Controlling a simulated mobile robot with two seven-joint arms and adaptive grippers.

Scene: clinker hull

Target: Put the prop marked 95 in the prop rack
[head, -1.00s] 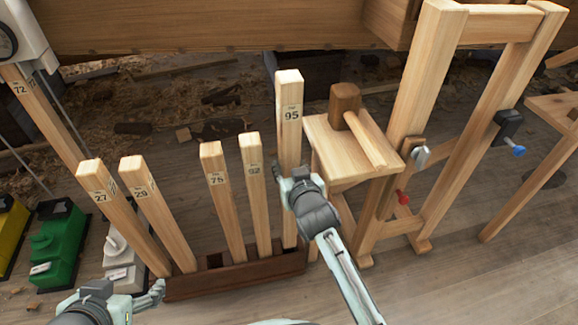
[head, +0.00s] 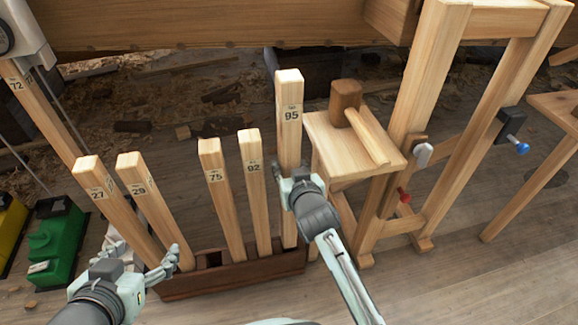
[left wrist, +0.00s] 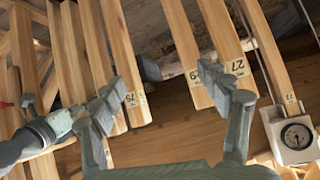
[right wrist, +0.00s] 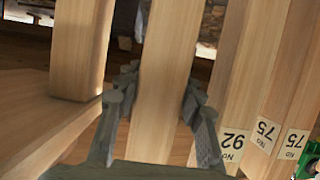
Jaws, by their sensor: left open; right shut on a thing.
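The prop marked 95 (head: 289,150) is a long squared timber standing upright at the right end of the dark wooden prop rack (head: 235,279). Its lower end meets the rack's right end; I cannot tell how deep it sits. My right gripper (head: 288,188) is shut on this prop at its lower half. In the right wrist view the prop (right wrist: 165,65) runs between both fingers (right wrist: 158,100). My left gripper (head: 172,262) is open beside the lower parts of props 27 and 29; its fingers (left wrist: 172,92) hold nothing in the left wrist view.
Props 27 (head: 105,195), 29 (head: 145,195), 75 (head: 219,190) and 92 (head: 253,185) stand in the rack. A small wooden stand (head: 325,145) with a mallet (head: 345,95) is close on the right. A green box (head: 58,243) is at left.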

